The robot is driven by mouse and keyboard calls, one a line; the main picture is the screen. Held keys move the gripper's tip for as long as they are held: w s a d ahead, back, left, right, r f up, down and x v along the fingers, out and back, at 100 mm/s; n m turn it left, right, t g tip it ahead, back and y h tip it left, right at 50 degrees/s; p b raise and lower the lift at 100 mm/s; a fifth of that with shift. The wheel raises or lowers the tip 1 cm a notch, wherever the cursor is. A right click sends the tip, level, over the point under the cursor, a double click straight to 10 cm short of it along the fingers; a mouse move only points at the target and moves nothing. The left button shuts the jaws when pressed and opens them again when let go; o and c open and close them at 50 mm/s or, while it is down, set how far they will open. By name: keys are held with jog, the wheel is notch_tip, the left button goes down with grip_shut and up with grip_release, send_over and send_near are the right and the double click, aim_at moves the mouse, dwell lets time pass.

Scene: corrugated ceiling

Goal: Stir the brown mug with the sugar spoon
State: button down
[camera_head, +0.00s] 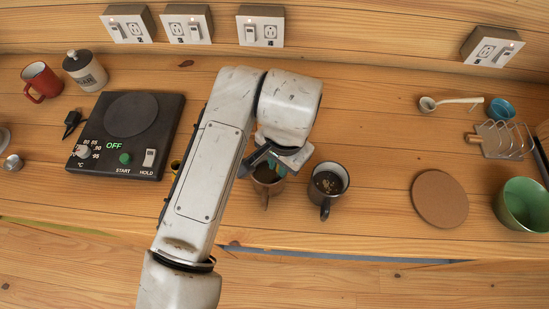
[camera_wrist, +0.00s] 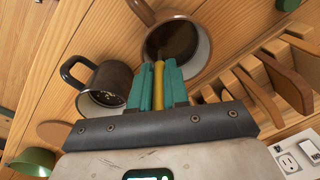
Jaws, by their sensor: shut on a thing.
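The brown mug (camera_head: 266,188) stands on the wooden counter under my gripper (camera_head: 275,165), partly covered by it. In the wrist view the brown mug (camera_wrist: 203,52) has a pale inside and dark liquid. My gripper (camera_wrist: 158,78) has teal fingers and is shut on the yellow handle of the sugar spoon (camera_wrist: 159,76). The handle's end reaches to the mug's opening. The spoon's bowl is hidden, so I cannot tell how deep it sits. A second, darker mug (camera_head: 328,184) with specks in it stands just right of the brown mug; it also shows in the wrist view (camera_wrist: 112,78).
A hot plate (camera_head: 130,130) lies left of my arm, with a red mug (camera_head: 42,80) and lidded jar (camera_head: 86,72) behind it. A cork mat (camera_head: 439,198), green bowl (camera_head: 523,204) and toast rack (camera_head: 502,140) are on the right. Wooden slats (camera_wrist: 262,95) stand near my gripper.

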jog(key=shift+w+d, duration=0.2)
jog(key=shift+w, duration=0.1)
jog(key=shift+a, duration=0.65)
jog(key=shift+r+p, duration=1.25)
jog(key=shift+r, duration=0.4)
notch_tip(320, 180, up, 9)
jog(key=shift+f, duration=0.15)
jog(key=shift+s, duration=0.1)
